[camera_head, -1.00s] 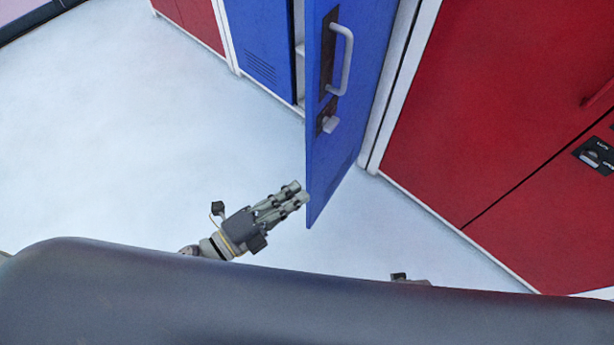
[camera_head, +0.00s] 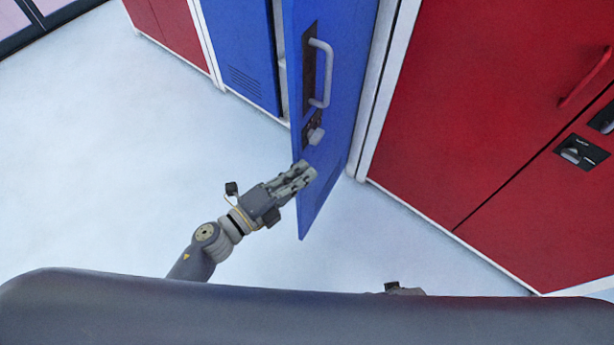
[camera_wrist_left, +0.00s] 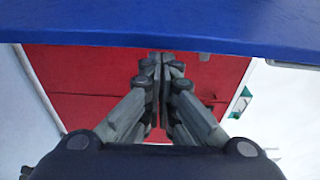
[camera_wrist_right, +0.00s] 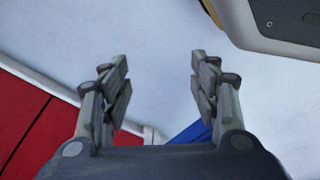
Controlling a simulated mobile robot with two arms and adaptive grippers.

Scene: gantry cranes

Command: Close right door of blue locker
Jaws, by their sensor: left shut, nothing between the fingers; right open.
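The right door (camera_head: 336,85) of the blue locker stands open, swung out toward me, with a grey handle (camera_head: 321,73) and a latch knob (camera_head: 316,135) near its free edge. The blue left door (camera_head: 238,50) looks closed. My left gripper (camera_head: 308,174) is shut and empty, and overlaps the lower free edge of the right door in the head view. Whether it touches is not clear. In the left wrist view the blue door (camera_wrist_left: 160,25) crosses above the closed fingers (camera_wrist_left: 160,65). My right gripper (camera_wrist_right: 158,75) is open and empty over the floor; in the head view only a small part shows.
Red cabinets (camera_head: 480,100) stand right of the blue locker, with a red handle (camera_head: 587,78) and black latches. Another red cabinet (camera_head: 175,30) stands to its left. The pale floor (camera_head: 110,150) is clear at the left. A blue piece (camera_wrist_right: 190,133) shows low in the right wrist view.

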